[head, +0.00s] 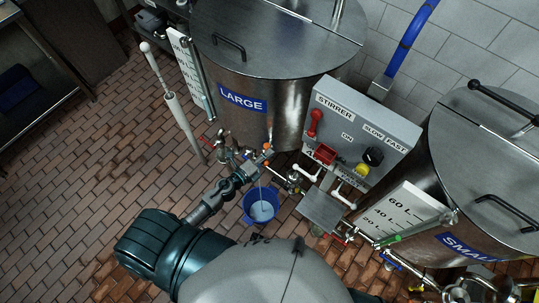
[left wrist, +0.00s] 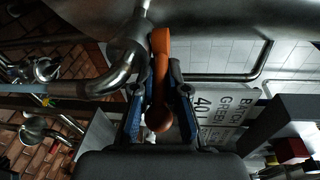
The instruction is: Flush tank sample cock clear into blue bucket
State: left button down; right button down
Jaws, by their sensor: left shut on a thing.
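The large tank (head: 278,95) stands at the top centre, marked LARGE. My left gripper (head: 262,156) reaches its lower front and is shut on the orange handle (head: 267,147) of the sample cock. In the left wrist view the orange handle (left wrist: 160,75) lies between the two blue-padded fingers (left wrist: 159,100). The blue bucket (head: 248,211) stands on the floor below the cock. A thin pale stream (head: 261,190) appears to fall into it, and pale liquid (head: 262,210) shows inside. The cock's outlet is partly hidden by my gripper. My right gripper is not in view.
A grey stirrer control box (head: 365,128) stands right of the large tank. The small tank (head: 480,165) is at the right. Pipes and valves (head: 292,180) run low between them. A white pole (head: 183,125) stands at left. The brick floor (head: 90,190) is clear at left.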

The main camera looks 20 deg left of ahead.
pick_arm(q)
jog(key=shift+s+f, duration=0.1)
jog(key=shift+f, duration=0.1)
dwell(0.3)
jog(key=c, duration=1.2)
grip_release()
